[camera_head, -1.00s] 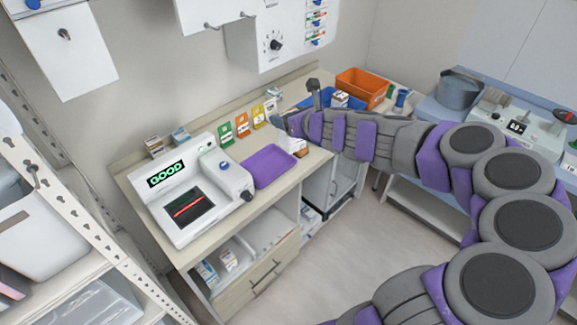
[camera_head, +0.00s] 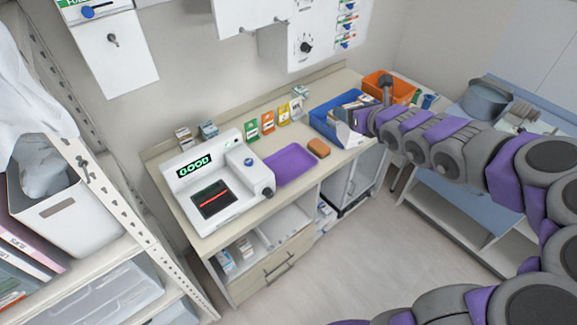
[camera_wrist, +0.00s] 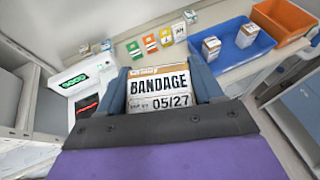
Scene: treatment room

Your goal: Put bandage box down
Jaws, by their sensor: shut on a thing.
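The bandage box (camera_wrist: 158,90), white with a brown top edge and the words BANDAGE and 05/27, sits between the two fingers of my gripper (camera_wrist: 163,78) in the wrist view. My gripper is shut on it. In the head view my gripper (camera_head: 364,119) is at the right part of the counter, in front of the blue tray (camera_head: 322,122), and the arm hides part of that tray. In the wrist view the blue tray (camera_wrist: 217,67) lies beyond the box to the upper right, with two small boxes in it.
An orange bin (camera_head: 401,90) stands right of the blue tray. A purple tray (camera_head: 289,165), a brown block (camera_head: 319,148) and a white scanner reading GOOD (camera_head: 215,195) are on the counter (camera_head: 224,236). Coloured packets stand along the wall. A shelf rack is at the left.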

